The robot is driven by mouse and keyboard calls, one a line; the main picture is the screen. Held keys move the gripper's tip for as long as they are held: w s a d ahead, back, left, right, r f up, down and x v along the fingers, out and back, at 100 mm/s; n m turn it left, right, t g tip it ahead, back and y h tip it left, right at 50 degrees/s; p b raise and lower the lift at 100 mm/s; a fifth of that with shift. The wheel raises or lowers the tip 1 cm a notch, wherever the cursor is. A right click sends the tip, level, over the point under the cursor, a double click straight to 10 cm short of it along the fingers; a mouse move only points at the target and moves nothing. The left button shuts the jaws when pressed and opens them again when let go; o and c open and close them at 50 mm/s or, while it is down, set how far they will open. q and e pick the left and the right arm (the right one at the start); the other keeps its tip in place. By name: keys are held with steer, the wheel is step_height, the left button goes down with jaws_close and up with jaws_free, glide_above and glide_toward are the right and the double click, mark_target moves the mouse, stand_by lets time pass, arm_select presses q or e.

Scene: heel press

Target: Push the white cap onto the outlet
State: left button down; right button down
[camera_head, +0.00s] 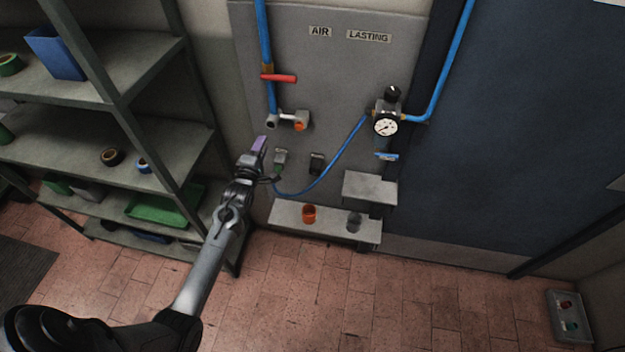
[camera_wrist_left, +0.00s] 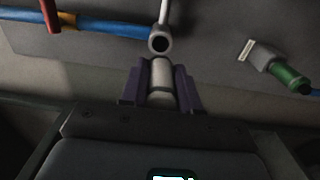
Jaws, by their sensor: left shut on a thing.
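The white cap (camera_wrist_left: 160,78) is between the purple fingers of my left gripper (camera_wrist_left: 160,90), which is shut on it. In the head view, my left gripper (camera_head: 259,147) is raised in front of the grey panel, just below and left of the pipe fitting. The outlet (camera_wrist_left: 160,42) is a grey pipe end with a dark round opening. It also shows in the head view (camera_head: 272,119). In the wrist view the cap appears in line with the outlet, with a small gap seen between them. The cap is too small to tell in the head view. My right gripper is not in view.
A blue pipe (camera_head: 264,40) with a red valve handle (camera_head: 279,78) runs down to the fitting. A green-ended hose connector (camera_wrist_left: 290,78) is to the right. A ledge (camera_head: 290,222) holds an orange cup (camera_head: 309,214) and a grey cup (camera_head: 354,222). Shelves (camera_head: 165,140) stand left.

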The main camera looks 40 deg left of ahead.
arm_select(q)
steer(key=shift+b+x, duration=1.05)
steer(key=shift+x, duration=1.05)
steer(key=shift+p, duration=0.35)
stand_by(0.9)
steer(key=shift+b+x, duration=0.4)
steer(key=shift+x, duration=0.45)
steer(key=shift+w+a+f+b, duration=0.1)
steer(key=shift+w+a+b, duration=0.15)
steer(key=shift+w+b, duration=0.25)
steer(key=c, duration=1.2)
jaws_free()
steer(key=shift+c, duration=0.2)
steer(key=o, duration=0.5)
steer(key=shift+w, duration=0.15)
